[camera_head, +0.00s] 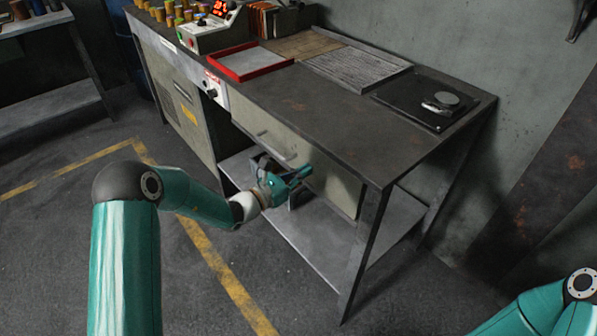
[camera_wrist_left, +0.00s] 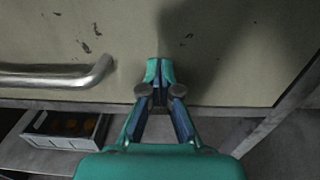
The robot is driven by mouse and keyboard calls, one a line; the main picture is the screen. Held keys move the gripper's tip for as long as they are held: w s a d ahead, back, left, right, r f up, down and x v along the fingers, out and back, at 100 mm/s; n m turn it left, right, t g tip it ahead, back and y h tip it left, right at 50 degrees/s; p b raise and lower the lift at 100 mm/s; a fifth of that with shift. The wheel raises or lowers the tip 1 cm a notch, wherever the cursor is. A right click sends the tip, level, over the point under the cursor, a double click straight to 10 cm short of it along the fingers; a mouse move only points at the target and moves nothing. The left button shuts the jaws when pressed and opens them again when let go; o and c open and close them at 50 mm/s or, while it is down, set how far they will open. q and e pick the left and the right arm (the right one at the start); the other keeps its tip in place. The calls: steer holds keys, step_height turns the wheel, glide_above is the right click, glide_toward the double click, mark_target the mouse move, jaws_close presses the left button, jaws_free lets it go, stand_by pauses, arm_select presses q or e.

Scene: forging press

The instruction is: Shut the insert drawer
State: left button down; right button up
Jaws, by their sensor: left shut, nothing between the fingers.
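The insert drawer (camera_head: 333,184) is the beige front under the right part of the bench, with a bar handle (camera_head: 277,148). It looks about level with the bench's front edge; any small gap is hard to tell. In the left wrist view the scuffed drawer front (camera_wrist_left: 225,45) fills the upper part, with the handle (camera_wrist_left: 62,75) at left. My left gripper (camera_head: 308,171) is shut and empty, right of the handle, its tips (camera_wrist_left: 160,69) at or very near the lower part of the front. Contact cannot be told. My right gripper is out of view.
The bench top (camera_head: 330,125) holds a red-rimmed tray (camera_head: 250,62), a ridged plate (camera_head: 357,68) and a black plate (camera_head: 425,100). A lower shelf (camera_head: 310,245) lies under the drawer, with an open box (camera_wrist_left: 62,128) on it. A bench leg (camera_head: 362,250) stands at right.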

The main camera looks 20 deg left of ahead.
arm_select(q)
steer(key=v, duration=1.4)
steer(key=s+d+f+m+g+h, duration=0.2)
steer(key=s+d+f+m+g, duration=0.6)
steer(key=s+d+f+g, duration=0.4)
steer(key=s+a+f+m+g+y, duration=0.2)
steer(key=s+f+m+g+y, duration=0.2)
steer(key=s+f+m+y, duration=0.75)
step_height(320, 180, up, 10)
steer(key=s+d+m+t+h+p, duration=0.1)
steer(key=d+m+h+p, duration=0.1)
steer(key=m+p, duration=0.5)
steer(key=h+p, duration=0.1)
steer(key=p, duration=0.4)
steer(key=shift+s+m+t+h, duration=0.3)
steer(key=shift+s+m+h, duration=0.05)
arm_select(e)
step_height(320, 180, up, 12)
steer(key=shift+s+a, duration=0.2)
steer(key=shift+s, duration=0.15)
